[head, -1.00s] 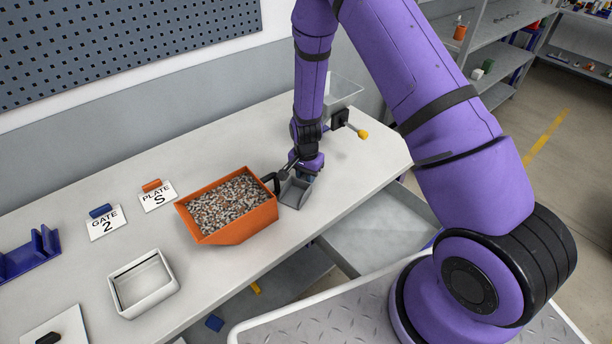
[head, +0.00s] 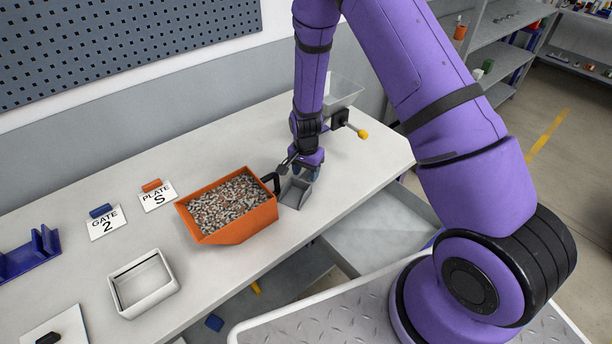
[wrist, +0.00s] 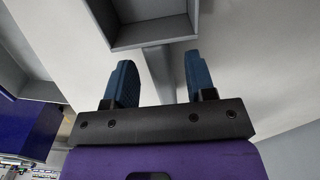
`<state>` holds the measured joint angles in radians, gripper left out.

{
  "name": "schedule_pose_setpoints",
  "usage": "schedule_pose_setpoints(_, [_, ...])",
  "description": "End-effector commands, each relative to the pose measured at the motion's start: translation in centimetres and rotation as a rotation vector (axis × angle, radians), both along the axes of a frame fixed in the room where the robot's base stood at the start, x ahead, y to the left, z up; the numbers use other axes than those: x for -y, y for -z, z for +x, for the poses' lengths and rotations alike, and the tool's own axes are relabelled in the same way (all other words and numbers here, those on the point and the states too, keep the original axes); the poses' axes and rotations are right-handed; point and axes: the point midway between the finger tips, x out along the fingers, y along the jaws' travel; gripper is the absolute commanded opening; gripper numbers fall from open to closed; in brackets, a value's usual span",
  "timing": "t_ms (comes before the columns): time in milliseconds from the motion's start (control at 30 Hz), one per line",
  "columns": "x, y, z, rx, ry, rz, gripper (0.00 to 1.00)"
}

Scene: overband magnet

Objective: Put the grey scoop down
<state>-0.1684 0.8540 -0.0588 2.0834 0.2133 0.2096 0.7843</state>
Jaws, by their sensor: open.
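The grey scoop (head: 295,194) rests on the white bench, just right of the orange bin of mixed pieces. In the wrist view its square pan (wrist: 150,36) is at the top, and its grey handle (wrist: 158,72) runs between my fingers. My gripper (head: 303,174) is just behind the scoop, at the handle end. In the wrist view my gripper (wrist: 160,82) is open, its two blue fingers standing apart on either side of the handle with a gap at each side. The handle is mostly hidden by my gripper in the head view.
The orange bin (head: 236,235) with a black handle stands close left of the scoop. A clear hopper with a yellow-knobbed lever (head: 361,133) is behind right. A white open box (head: 145,295) and label cards (head: 157,199) lie left. The bench front edge is near.

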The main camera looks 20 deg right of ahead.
Motion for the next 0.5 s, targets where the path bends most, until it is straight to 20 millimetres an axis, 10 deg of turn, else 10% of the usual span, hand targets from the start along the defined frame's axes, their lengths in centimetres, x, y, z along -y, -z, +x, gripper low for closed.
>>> schedule_pose_setpoints(500, [0.0, -8.9, 0.0, 0.001, 0.0, 0.0, 0.51])
